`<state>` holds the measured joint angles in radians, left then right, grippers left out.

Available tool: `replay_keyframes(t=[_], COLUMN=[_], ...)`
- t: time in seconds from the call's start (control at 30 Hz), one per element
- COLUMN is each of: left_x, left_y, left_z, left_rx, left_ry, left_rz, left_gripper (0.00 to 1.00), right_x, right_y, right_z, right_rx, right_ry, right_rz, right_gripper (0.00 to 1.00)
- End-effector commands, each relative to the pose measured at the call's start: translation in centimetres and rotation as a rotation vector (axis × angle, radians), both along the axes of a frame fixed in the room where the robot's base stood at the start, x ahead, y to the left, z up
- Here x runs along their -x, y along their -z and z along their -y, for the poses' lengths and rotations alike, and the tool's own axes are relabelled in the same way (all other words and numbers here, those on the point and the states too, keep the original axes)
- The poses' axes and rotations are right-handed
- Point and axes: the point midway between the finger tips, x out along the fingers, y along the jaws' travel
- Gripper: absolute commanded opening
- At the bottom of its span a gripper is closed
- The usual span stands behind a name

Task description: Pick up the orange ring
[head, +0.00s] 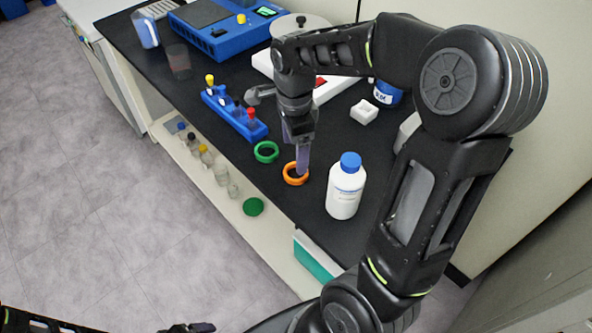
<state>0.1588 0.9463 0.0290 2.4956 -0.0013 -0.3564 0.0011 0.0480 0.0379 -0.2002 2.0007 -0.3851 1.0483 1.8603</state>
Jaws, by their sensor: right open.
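The orange ring (291,181) lies flat on the black bench top near its front edge. My right gripper (302,172) points down at the ring from above. Its pale fingertips overlap the ring's right side, and the far right part of the ring is hidden behind them. The jaws are open; I cannot tell whether the fingers touch the ring or stand inside it.
A green ring (266,152) lies left of the orange ring. A white bottle with a blue cap (345,190) stands close on the right. A blue rack (234,115) with coloured-top items stands behind left. A blue device (215,28) is farther back. The bench's front edge is near.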

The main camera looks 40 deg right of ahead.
Motion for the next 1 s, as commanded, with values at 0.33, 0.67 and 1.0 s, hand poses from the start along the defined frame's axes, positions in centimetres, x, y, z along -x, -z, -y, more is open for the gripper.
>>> replay_keyframes(t=[0.33,0.67,1.0], left_x=[0.0,0.0,0.0], left_y=[0.0,-0.4,-0.6], left_z=[0.0,0.0,0.0], left_rx=[0.000,0.000,0.000], left_ry=[0.000,0.000,0.000], left_rz=[0.000,0.000,0.000], left_gripper=[0.88,0.88,0.88], right_x=[0.0,0.1,0.1], right_y=[1.7,3.8,6.9], right_z=[0.0,0.2,0.3], right_rx=[0.000,0.000,0.000], right_ry=[0.000,-0.001,-0.001], right_rz=[0.000,-0.004,0.000], right_gripper=[0.78,0.78,0.78])
